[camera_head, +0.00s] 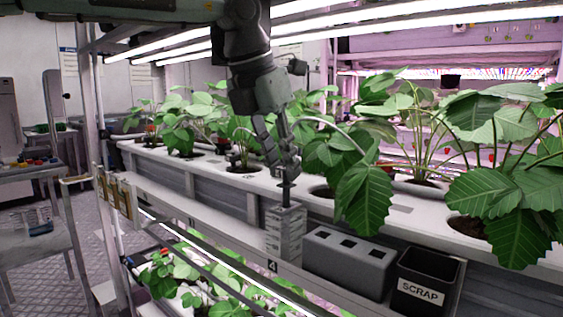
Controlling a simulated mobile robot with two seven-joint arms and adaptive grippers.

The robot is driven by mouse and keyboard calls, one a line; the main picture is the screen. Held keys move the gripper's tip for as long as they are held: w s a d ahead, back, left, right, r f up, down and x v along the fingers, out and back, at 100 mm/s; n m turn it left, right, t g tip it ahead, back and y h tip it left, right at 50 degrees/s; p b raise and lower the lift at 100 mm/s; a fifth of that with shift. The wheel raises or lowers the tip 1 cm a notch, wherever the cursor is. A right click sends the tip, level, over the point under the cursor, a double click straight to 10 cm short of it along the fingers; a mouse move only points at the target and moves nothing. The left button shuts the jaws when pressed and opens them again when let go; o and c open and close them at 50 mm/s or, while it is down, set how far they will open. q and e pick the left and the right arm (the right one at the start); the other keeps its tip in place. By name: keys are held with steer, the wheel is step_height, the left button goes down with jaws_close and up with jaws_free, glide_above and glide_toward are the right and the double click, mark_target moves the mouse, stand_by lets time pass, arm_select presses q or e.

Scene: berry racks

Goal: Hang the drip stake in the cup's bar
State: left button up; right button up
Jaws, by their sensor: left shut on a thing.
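My left gripper (283,168) comes down from the top and points at the measuring cup. It is shut on the upper part of the dark drip stake (286,194). The stake is about upright, and its lower end is at the cup's top. The cup (286,238) is a clear, tall, square one with level marks, standing at the front edge of the white rack. I cannot tell the cup's bar apart, nor whether the stake touches it. A pale thin tube (322,122) arcs to the right from near the gripper. My right gripper is not in view.
A grey block with square holes (348,264) stands right of the cup, then a black SCRAP bin (427,283). Leafy plants (365,195) grow from holes in the white gutter (215,166) close behind the gripper. A lower rack with plants (190,275) lies below.

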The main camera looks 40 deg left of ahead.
mark_target(279, 175)
arm_select(q)
steer(key=shift+f, duration=0.15)
steer(key=shift+f+b, duration=1.6)
steer(key=shift+f, duration=0.15)
steer(key=o, duration=1.3)
steer(key=shift+r, duration=0.1)
steer(key=shift+r+p, duration=2.3)
steer(key=shift+r, duration=0.7)
steer(key=shift+f, duration=0.1)
